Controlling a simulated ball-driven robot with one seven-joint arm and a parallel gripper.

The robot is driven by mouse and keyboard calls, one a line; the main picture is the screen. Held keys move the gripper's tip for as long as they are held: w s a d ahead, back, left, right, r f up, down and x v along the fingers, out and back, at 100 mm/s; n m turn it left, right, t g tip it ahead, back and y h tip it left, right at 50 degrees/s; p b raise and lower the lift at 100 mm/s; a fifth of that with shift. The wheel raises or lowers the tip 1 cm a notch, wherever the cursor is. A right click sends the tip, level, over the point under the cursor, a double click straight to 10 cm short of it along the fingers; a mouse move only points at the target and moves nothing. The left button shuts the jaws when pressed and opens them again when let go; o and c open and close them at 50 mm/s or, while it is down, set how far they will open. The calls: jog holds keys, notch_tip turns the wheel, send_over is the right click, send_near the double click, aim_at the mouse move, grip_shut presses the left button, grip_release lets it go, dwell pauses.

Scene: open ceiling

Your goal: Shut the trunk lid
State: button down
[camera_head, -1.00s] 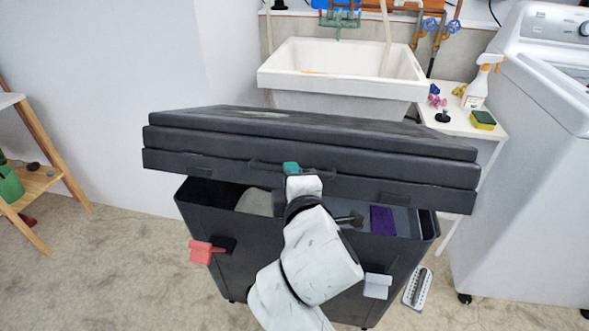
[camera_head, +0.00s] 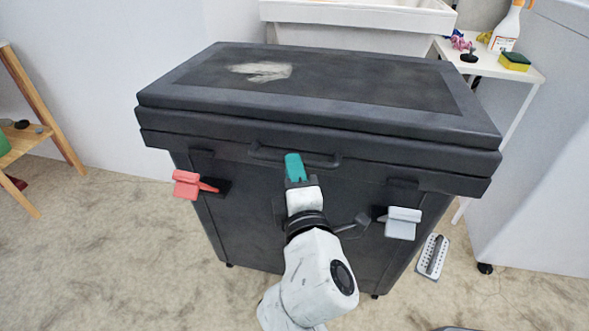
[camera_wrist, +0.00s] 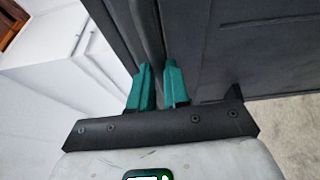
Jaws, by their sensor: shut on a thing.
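The black trunk (camera_head: 270,225) stands in the middle of the head view. Its lid (camera_head: 400,90) lies level over the body, with no gap that I can see along the front. A bar handle (camera_head: 330,160) runs along the lid's front; the wrist view shows the handle (camera_wrist: 147,30) between the teal fingers. My gripper (camera_head: 294,166) is shut on this handle. A red latch (camera_head: 187,184) hangs out at the left front and a light grey latch (camera_head: 402,222) at the right front. The trunk's inside is hidden.
A white sink (camera_head: 355,22) is behind the trunk. A white side table (camera_head: 485,65) with a spray bottle (camera_head: 507,28) and a sponge (camera_head: 514,60) is at the back right. A wooden shelf (camera_head: 35,145) stands at left. A grater-like tool (camera_head: 432,256) lies on the floor at right.

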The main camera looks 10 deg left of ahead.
jog(key=shift+f+b, duration=0.6)
jog(key=shift+f, duration=0.65)
jog(key=c, duration=1.1)
grip_release()
jog(key=shift+w, duration=0.1)
jog(key=shift+r, duration=0.2)
jog(key=p+v, duration=0.3)
jog(key=v, duration=0.8)
